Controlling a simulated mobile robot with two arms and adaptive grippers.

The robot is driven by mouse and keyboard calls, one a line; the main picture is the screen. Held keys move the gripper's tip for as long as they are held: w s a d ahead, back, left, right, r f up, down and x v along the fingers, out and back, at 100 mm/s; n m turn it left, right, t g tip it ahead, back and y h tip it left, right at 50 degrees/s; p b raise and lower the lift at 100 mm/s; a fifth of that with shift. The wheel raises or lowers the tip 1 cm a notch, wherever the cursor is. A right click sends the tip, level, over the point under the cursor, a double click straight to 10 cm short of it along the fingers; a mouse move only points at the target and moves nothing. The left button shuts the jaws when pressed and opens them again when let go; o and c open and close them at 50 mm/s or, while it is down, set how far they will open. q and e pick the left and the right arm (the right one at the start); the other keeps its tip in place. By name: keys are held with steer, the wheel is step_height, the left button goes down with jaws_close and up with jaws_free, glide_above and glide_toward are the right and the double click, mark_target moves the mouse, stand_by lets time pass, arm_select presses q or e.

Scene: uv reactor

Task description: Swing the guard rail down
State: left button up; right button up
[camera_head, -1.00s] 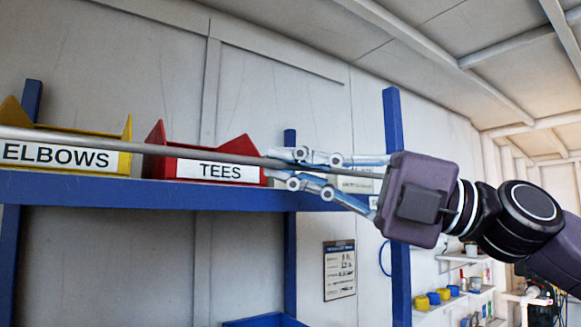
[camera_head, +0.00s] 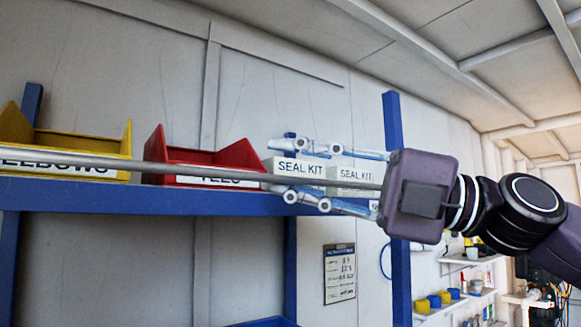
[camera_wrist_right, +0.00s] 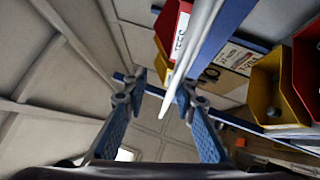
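The guard rail (camera_head: 150,167) is a long grey bar running across the front of the shelf bins, just above the blue shelf edge. It partly covers the bin labels. My right gripper (camera_head: 285,170) is open, with one finger above the rail and one below it. In the right wrist view the rail (camera_wrist_right: 194,55) passes between the spread fingers of my right gripper (camera_wrist_right: 155,92), nearer the right finger. I cannot tell whether a finger touches it. My left gripper is not in view.
A yellow elbows bin (camera_head: 85,145), a red tees bin (camera_head: 225,155) and white seal kit boxes (camera_head: 298,168) stand on the blue shelf (camera_head: 150,195) behind the rail. A blue post (camera_head: 393,120) rises behind my right gripper. Small shelves (camera_head: 455,300) with cups are at lower right.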

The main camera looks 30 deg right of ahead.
steer(key=v, duration=1.2)
stand_by(0.6)
stand_by(0.5)
